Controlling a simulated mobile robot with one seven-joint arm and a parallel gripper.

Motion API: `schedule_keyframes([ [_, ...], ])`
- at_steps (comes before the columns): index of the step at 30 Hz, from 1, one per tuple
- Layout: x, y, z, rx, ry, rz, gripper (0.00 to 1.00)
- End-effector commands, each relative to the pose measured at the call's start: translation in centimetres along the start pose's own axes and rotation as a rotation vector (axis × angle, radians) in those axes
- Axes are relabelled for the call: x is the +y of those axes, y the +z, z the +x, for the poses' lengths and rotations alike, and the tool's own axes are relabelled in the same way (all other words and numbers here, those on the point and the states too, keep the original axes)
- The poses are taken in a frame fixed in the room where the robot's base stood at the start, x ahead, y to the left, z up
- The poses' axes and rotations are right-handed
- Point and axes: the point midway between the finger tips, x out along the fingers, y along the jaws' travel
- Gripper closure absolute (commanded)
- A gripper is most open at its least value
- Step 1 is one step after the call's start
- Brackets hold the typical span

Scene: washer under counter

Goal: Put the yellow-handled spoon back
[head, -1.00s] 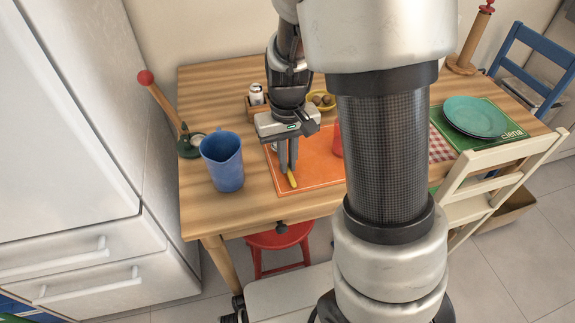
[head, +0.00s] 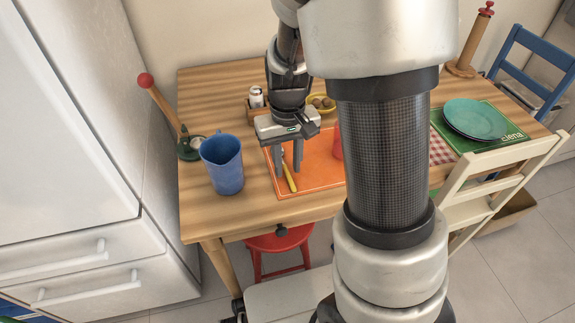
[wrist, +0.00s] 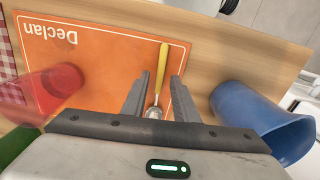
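The yellow-handled spoon (head: 289,178) lies on the orange placemat (head: 318,160), near its left edge in the head view. In the wrist view the spoon (wrist: 161,70) lies between the finger lines, its yellow handle pointing away and its metal bowl near the fingers. My gripper (head: 287,170) is open above the spoon, one finger on each side, and holds nothing. It also shows in the wrist view (wrist: 158,92). The placemat (wrist: 110,75) bears the name "Declan". Whether the fingertips touch the mat is hard to tell.
A blue pitcher (head: 223,164) stands left of the mat. A red cup (wrist: 55,88) stands on the mat's other side. A yellow bowl (head: 322,108) and a small can (head: 256,97) are behind. Teal plates (head: 475,118) lie on a green mat at the right.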

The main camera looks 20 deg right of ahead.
Motion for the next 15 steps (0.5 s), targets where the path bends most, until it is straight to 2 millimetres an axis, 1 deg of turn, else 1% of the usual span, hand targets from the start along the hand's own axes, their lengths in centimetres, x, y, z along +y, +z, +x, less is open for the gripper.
schedule_keyframes([
  [1,0.0,-0.1,-1.7,0.004,-0.001,0.001,0.73],
  [5,-0.8,-0.7,-4.8,0.005,-0.001,-0.002,0.73],
  [12,-0.8,-0.7,-10.6,0.005,-0.001,-0.001,0.73],
  [15,-0.8,-0.7,-12.7,0.004,0.000,-0.001,0.73],
])
